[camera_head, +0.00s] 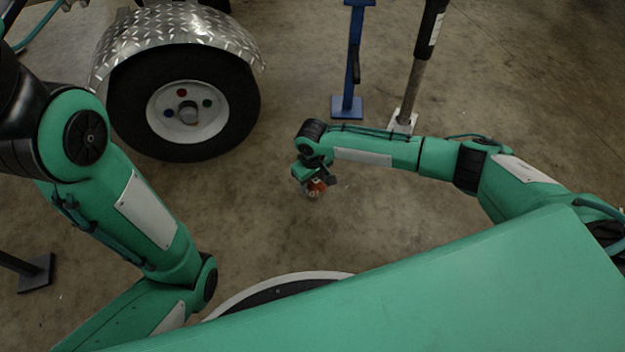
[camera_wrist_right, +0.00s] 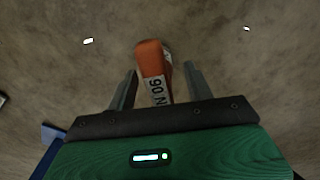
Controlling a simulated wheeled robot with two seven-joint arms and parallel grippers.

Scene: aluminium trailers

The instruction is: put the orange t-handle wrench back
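An orange block-like piece (camera_wrist_right: 151,58), probably the handle of the wrench, shows in the right wrist view with a white label bearing dark characters. It lies between the two fingers of my right gripper (camera_wrist_right: 160,80), with a visible gap at least on the right side. Its lower end is hidden behind the gripper body. In the head view my right gripper (camera_head: 315,187) hangs low over the floor with a small orange and white thing (camera_head: 316,187) at its fingers. My left arm crosses the left side; its gripper is out of view.
A trailer wheel (camera_head: 183,105) under a diamond-plate fender (camera_head: 170,28) stands at upper left. A blue stand (camera_head: 348,105) and a black and grey post (camera_head: 410,95) on a white foot stand behind my right arm. A dark stand base (camera_head: 36,272) is at far left. Concrete floor around the gripper is clear.

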